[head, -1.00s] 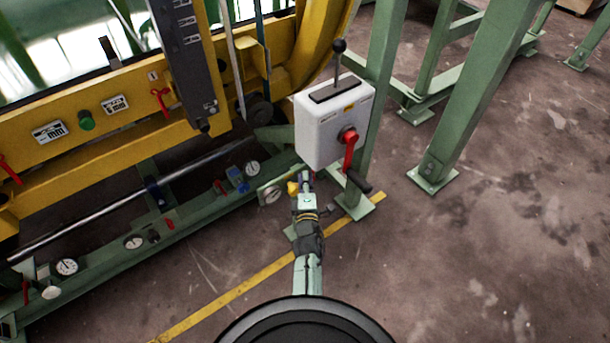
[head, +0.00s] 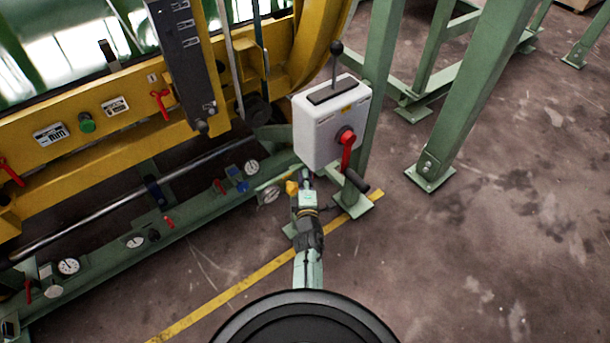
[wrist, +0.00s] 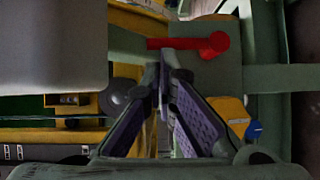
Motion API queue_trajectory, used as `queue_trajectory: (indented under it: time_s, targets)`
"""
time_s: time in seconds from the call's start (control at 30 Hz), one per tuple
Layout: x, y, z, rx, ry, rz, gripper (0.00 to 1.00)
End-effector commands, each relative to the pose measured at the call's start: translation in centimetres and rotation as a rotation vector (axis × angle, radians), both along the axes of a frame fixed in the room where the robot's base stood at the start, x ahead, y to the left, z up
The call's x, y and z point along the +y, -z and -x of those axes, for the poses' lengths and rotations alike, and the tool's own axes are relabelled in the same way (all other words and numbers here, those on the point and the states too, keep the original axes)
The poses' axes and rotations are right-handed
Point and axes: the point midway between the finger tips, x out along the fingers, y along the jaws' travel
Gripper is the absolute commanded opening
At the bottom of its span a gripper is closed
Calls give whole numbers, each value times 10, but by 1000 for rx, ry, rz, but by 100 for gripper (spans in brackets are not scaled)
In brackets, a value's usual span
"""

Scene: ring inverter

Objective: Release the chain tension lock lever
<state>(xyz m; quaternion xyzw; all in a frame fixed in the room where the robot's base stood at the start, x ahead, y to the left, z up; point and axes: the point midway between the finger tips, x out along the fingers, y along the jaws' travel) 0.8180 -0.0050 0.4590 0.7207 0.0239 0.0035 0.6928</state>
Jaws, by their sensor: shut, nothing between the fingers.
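A red lever with a round end (wrist: 200,43) lies crosswise in the wrist view, just beyond my fingertips. My gripper (wrist: 163,62) is shut and empty, its tips at or just short of the lever's left part; I cannot tell if they touch. In the head view my gripper (head: 306,174) is low, beside the lower left corner of the white control box (head: 330,125), and that lever is not clearly visible there. The box carries a red crank (head: 347,148) with a dark grip and a black-knobbed stick (head: 336,62). No readable label identifies the chain tension lock lever.
The yellow machine frame (head: 110,130) and green lower beam (head: 110,245), with gauges and small valves, stand left. A green post (head: 380,70) rises behind the box. In the wrist view, a grey block (wrist: 50,45) crowds the left. Open floor (head: 490,270) lies right.

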Motion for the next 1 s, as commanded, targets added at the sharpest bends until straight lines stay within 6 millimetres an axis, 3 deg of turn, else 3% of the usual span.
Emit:
queue_trajectory:
  time_s: [1.0]
  targets:
    - [-7, -7, -5, 41, 0, -58, 0]
